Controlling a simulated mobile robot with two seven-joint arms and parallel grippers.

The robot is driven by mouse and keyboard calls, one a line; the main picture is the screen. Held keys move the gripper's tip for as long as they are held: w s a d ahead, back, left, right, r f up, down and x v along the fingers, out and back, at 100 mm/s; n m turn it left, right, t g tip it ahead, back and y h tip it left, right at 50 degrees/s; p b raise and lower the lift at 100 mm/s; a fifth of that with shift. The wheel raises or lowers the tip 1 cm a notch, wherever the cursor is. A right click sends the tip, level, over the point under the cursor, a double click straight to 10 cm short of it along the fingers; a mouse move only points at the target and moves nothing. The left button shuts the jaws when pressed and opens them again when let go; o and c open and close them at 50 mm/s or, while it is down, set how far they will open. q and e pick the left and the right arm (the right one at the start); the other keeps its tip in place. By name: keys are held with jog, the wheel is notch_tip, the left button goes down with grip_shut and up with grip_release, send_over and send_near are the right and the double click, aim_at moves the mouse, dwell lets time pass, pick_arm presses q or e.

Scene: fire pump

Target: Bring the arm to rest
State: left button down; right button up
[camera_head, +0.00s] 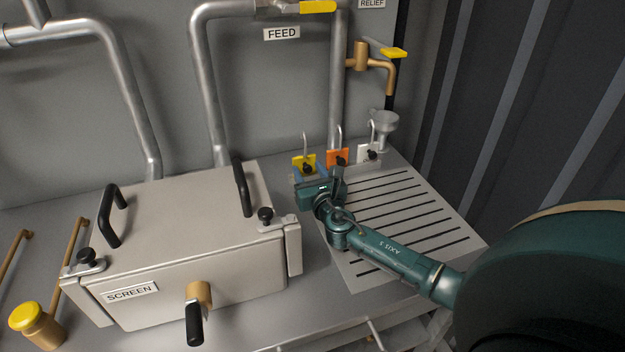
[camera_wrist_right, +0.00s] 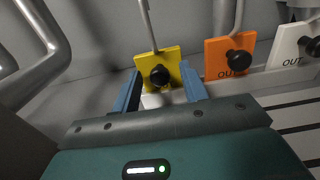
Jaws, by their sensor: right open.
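My right gripper (camera_head: 309,174) is at the left edge of the slotted drain plate (camera_head: 425,201), close in front of the yellow tag (camera_head: 299,160). In the right wrist view its two blue fingers (camera_wrist_right: 165,92) stand apart, one on each side of the lower part of the yellow tag (camera_wrist_right: 172,62) and its black knob (camera_wrist_right: 160,76). I cannot tell whether they touch it. The orange tag (camera_wrist_right: 222,52) and the white tag (camera_wrist_right: 287,45) hang to the right of it, each with a black knob. My left gripper is in neither view.
The grey SCREEN box (camera_head: 195,215) with black handles stands close to the left of my right gripper. Pipes, a FEED valve with a yellow lever (camera_head: 318,7), a brass tap (camera_head: 378,65) and a funnel (camera_head: 384,120) are behind. The drain plate's right part is clear.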

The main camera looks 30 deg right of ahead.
aim_at(306, 152)
jog(key=shift+w, duration=0.1)
jog(key=c, duration=0.8)
jog(key=shift+r, duration=0.1)
jog(key=shift+r+p, duration=2.2)
jog(key=shift+p, duration=0.1)
